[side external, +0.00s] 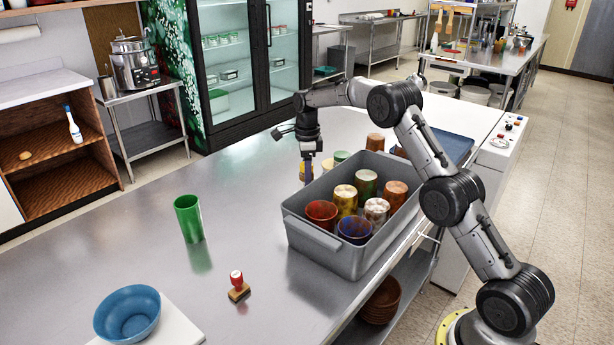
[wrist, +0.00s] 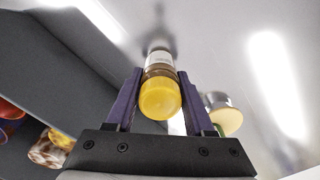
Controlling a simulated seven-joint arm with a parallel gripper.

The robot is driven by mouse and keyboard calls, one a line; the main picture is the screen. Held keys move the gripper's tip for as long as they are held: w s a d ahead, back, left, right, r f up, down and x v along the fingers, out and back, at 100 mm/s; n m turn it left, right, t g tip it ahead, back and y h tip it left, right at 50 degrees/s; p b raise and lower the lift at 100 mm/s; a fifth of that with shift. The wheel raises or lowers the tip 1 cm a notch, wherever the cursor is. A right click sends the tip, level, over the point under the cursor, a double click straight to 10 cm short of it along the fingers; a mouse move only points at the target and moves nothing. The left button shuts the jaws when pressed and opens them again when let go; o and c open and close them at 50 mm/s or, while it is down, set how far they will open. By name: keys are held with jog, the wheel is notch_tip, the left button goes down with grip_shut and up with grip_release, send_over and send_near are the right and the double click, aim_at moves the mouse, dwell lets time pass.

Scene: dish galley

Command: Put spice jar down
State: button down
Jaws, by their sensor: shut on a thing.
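The spice jar has a yellow cap (wrist: 160,100) and a pale label, and sits between the two purple fingers of my gripper (wrist: 155,88) in the wrist view. My gripper is shut on it. In the side external view, my gripper (side external: 306,170) points down just behind the far left side of the grey bin, over the steel counter (side external: 255,150). The jar is small and mostly hidden there. I cannot tell whether its base touches the counter.
The grey bin (side external: 312,238) holds several coloured cups. A green tumbler (side external: 188,218), a red-handled stamp (side external: 238,287) and a blue bowl (side external: 127,314) stand on the counter. The counter left of my gripper is clear.

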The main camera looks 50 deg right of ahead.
jog(key=shift+c, duration=1.4)
grip_release()
jog(key=shift+f, duration=0.1)
notch_tip(320, 180, up, 12)
jog(key=shift+r, duration=0.2)
jog(key=s+a+r+n+t, duration=0.1)
jog(key=s+a+r+n, duration=0.45)
jog(key=s, duration=0.25)
jog(key=s+a+r+n+t, duration=0.2)
jog(key=s+a+r+n, duration=0.3)
jog(key=s+r+n, duration=0.25)
jog(key=s+a+f+n+t, duration=0.1)
jog(key=s+a+f+n, duration=0.1)
jog(key=s, duration=0.6)
jog(key=s+a+f+n, duration=0.2)
jog(key=s+f+n, duration=0.2)
jog(key=s+n, duration=0.3)
jog(key=s+a+f+n+t, duration=0.1)
jog(key=s+f+n, duration=0.3)
jog(key=s, duration=0.5)
jog(key=shift+a+n+t, duration=0.3)
jog(key=shift+a+n, duration=0.2)
jog(key=shift+a, duration=0.25)
